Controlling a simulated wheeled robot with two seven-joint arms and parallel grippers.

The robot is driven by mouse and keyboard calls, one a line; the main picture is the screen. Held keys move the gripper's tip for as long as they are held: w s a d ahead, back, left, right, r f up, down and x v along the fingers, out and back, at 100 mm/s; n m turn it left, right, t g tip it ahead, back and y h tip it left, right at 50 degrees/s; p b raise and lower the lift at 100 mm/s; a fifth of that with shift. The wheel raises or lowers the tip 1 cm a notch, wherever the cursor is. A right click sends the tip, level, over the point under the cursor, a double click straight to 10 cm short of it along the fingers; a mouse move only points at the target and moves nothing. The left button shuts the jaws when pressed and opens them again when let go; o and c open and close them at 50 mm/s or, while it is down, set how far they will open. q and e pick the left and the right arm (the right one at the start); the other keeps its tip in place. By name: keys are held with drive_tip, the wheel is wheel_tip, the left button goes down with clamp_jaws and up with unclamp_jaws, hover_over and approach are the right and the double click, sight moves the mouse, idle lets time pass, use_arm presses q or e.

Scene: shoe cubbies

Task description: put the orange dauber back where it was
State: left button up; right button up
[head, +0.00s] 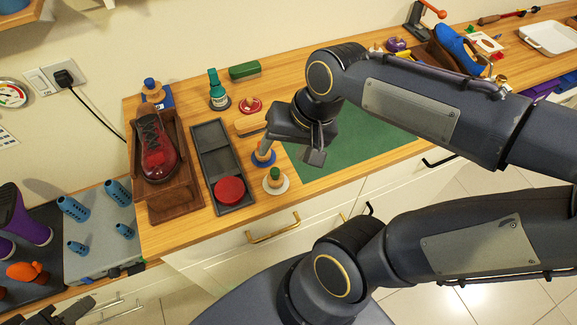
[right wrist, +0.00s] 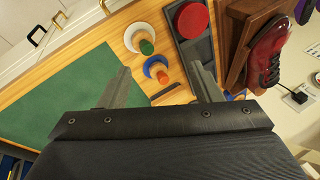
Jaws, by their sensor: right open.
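The orange dauber (right wrist: 162,77) stands on a blue round base (right wrist: 152,64) in the right wrist view, between the lines of my fingers. In the head view, its blue base (head: 262,159) is on the wooden counter, and my right gripper partly covers the dauber. My right gripper (head: 291,147) is open just above and beside it; its two fingers also show in the right wrist view (right wrist: 160,70), apart with nothing held. I cannot tell whether either finger touches the dauber. My left gripper (head: 72,310) is at the lower left corner, partly cut off.
A green-topped dauber (head: 275,174) on a white base stands nearer the counter edge. A dark tray (head: 209,142) with a red round tin (head: 229,190) is left. A red base (head: 250,106) and green bottle (head: 215,82) stand behind. A green mat (head: 350,150) lies right.

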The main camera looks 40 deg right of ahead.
drive_tip(key=s+n, duration=0.1)
drive_tip(key=s+a+f+n+t, duration=0.1)
drive_tip(key=s+n, duration=0.1)
drive_tip(key=s+a+n+t+y, duration=0.1)
drive_tip(key=s, duration=0.1)
drive_tip(key=shift+a+f+n, duration=0.2)
drive_tip(key=shift+a+n, duration=0.05)
drive_tip(key=shift+n, duration=0.15)
